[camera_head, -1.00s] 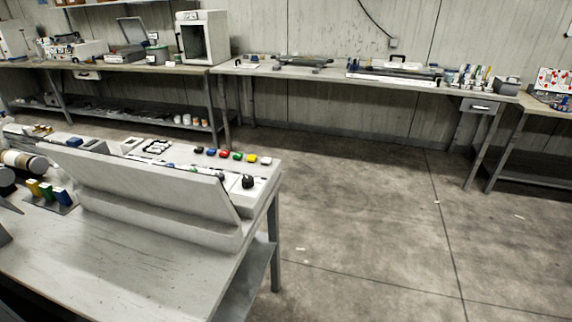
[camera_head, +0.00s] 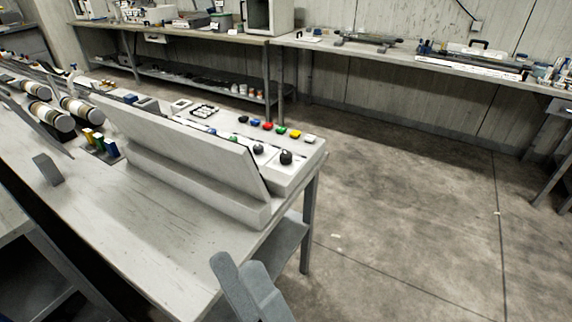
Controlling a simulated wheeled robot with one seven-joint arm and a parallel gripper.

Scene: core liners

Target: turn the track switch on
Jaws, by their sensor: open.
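A white control panel (camera_head: 294,178) sits at the right end of the near bench, behind a raised slanted board (camera_head: 180,145). It carries a black rotary knob (camera_head: 286,157), a second dark knob (camera_head: 258,149) beside it, and a row of coloured buttons (camera_head: 267,126). No label is readable, so I cannot tell which control is the track switch, nor its setting.
The near bench (camera_head: 90,210) has clear top in front of the board. Striped rolls (camera_head: 82,112) and small coloured blocks (camera_head: 100,146) stand at its left. Open floor (camera_head: 410,220) lies to the right. A long bench (camera_head: 400,56) stands along the back wall.

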